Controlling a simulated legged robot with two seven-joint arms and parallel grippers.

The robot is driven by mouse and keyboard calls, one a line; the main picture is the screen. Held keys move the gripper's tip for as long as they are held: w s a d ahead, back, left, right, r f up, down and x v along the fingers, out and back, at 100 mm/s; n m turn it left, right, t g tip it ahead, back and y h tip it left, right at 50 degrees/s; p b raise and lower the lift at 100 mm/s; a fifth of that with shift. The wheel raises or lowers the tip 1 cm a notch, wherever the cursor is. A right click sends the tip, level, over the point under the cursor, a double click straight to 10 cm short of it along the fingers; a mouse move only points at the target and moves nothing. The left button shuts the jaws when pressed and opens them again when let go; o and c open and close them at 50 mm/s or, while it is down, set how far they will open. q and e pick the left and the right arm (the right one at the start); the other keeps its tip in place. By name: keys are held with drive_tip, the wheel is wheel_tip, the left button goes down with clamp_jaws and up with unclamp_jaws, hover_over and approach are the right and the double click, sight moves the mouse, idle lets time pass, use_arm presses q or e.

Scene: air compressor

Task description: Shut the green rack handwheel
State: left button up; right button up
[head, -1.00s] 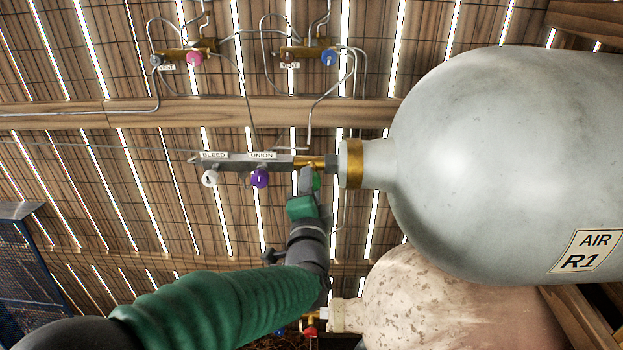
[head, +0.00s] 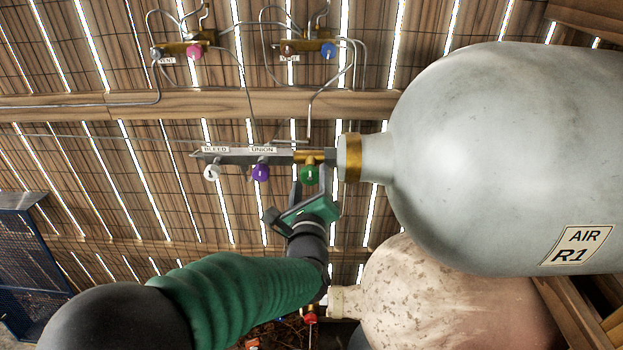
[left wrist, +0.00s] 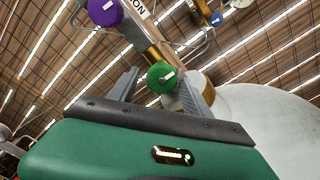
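The green rack handwheel (head: 309,175) hangs under the brass fitting at the right end of the grey manifold bar, beside the big tank's neck. It also shows in the left wrist view (left wrist: 161,76), with a white pointer mark on its face. My left gripper (head: 314,190) is just below it, pointing up at it. Its two fingers are spread and empty. In the left wrist view, the handwheel appears between the fingertips, with space on both sides; I cannot tell how deep it sits between them. My right gripper is not in view.
A purple handwheel (head: 261,173) and a white one (head: 212,172) sit left on the same bar. The grey tank (head: 490,150) marked AIR R1 fills the right. A stained tank (head: 440,300) lies below. Thin pipes and more valves are above. A blue mesh cage (head: 30,265) stands lower left.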

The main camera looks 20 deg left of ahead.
use_arm(q)
drive_tip(key=shift+s, duration=0.1)
drive_tip(key=v, duration=0.6)
drive_tip(key=shift+r, duration=0.2)
